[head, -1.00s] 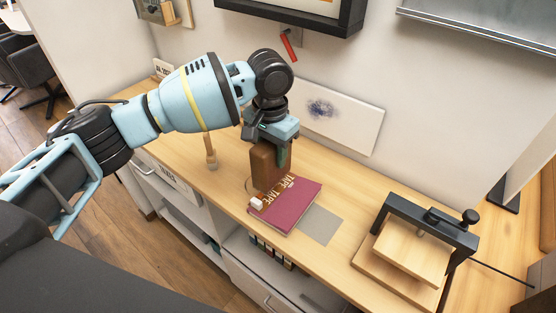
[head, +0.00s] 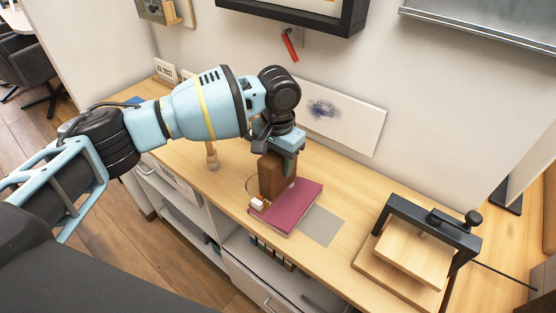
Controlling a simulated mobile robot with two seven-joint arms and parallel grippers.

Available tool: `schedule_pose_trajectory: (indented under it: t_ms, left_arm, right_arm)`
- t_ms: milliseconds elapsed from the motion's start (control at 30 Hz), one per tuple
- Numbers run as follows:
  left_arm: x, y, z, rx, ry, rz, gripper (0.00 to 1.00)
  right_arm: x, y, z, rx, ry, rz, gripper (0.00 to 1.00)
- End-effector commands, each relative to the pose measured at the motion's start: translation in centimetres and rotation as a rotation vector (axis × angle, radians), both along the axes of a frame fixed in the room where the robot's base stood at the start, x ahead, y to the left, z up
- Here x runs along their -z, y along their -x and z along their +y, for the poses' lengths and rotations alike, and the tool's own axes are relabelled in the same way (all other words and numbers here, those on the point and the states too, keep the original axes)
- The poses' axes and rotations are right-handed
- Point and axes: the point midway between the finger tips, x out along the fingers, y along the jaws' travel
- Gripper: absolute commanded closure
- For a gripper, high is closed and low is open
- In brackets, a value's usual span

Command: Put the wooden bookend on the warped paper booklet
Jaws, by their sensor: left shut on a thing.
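The wooden bookend (head: 273,176) is a brown upright block. My left gripper (head: 283,152) is shut on its top from above. The warped paper booklet (head: 294,208) is maroon and lies on the wooden counter. My right gripper is not in view.
A small white block (head: 258,204) sits at the booklet's left corner. A grey sheet (head: 321,226) lies to the right. A black-framed press (head: 425,240) stands further right. A wooden-handled tool (head: 211,158) stands to the left. A white panel (head: 340,122) leans on the wall.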

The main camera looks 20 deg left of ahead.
Motion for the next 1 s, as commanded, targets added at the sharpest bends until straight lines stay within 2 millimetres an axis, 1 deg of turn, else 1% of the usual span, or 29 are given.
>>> schedule_pose_trajectory:
  t_ms: [67, 100, 267, 533, 633, 767, 1000]
  left_arm:
    - [-0.1, -0.1, -0.1, 0.0, 0.002, -0.003, 1.0]
    - [0.1, 0.0, 0.0, 0.0, 0.0, -0.001, 0.57]
    - [0.2, 0.0, 0.0, 0.0, 0.0, -0.001, 0.36]
    - [0.2, 0.0, 0.0, 0.0, 0.0, 0.0, 0.36]
    - [-0.1, 0.0, 0.0, 0.0, 0.0, 0.0, 0.36]
    - [-1.9, -0.1, -0.1, 0.0, 0.002, -0.002, 0.36]
    - [-6.8, 0.0, -0.1, 0.001, 0.002, -0.005, 0.36]
  right_arm:
    - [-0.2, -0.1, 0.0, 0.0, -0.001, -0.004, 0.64]
    - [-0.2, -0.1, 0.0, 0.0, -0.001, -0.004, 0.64]
    - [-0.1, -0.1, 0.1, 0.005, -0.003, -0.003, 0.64]
    - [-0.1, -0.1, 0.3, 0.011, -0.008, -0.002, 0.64]
    - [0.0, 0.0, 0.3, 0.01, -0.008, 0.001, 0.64]
    - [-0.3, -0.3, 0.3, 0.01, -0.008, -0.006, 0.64]
    - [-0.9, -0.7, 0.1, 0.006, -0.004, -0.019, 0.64]
